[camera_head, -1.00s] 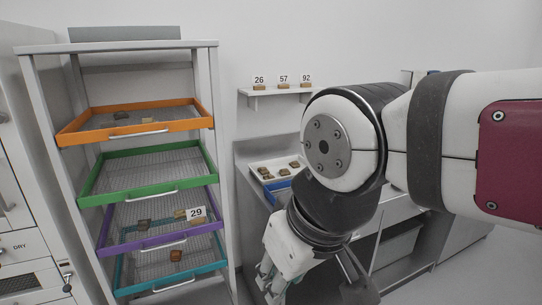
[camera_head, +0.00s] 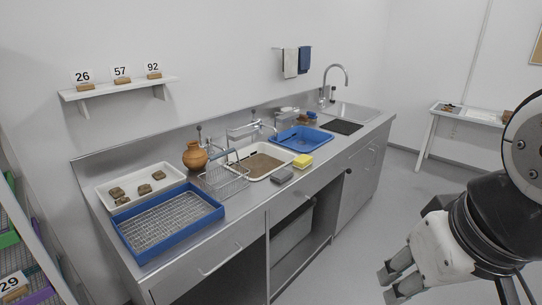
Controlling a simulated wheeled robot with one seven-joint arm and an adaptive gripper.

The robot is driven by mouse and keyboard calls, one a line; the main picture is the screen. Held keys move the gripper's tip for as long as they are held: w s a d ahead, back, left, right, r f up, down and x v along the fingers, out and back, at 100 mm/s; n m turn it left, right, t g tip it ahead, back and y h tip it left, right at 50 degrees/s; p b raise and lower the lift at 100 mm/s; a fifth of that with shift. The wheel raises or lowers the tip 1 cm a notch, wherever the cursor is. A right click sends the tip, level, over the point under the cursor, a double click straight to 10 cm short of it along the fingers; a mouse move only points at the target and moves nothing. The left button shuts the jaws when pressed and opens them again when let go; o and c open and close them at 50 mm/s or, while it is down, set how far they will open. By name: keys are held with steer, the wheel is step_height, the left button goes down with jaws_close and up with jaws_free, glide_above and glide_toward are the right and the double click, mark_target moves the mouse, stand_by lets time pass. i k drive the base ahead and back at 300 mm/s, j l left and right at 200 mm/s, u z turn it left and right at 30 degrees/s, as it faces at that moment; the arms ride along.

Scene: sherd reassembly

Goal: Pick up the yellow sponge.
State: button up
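The yellow sponge (camera_head: 302,161) sits on the steel counter near its front edge, right of a grey block (camera_head: 282,175) and in front of the blue basin. My gripper (camera_head: 390,286) hangs at the lower right of the head view, in front of the counter and well apart from the sponge. Its two fingers are spread with a gap between them, and nothing shows between them.
The steel counter (camera_head: 240,215) holds a blue tray with a wire rack (camera_head: 168,222), a white tray of sherds (camera_head: 110,183), a clay pot (camera_head: 195,155), a wire basket (camera_head: 222,180), a brown-filled tray (camera_head: 262,149) and a blue basin (camera_head: 322,142). Floor at right is open.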

mark_target(300, 161)
steer(key=i+l, duration=0.15)
steer(key=i, duration=0.4)
steer(key=i+l, duration=0.15)
steer(key=i, duration=0.35)
steer(key=l+z, duration=0.05)
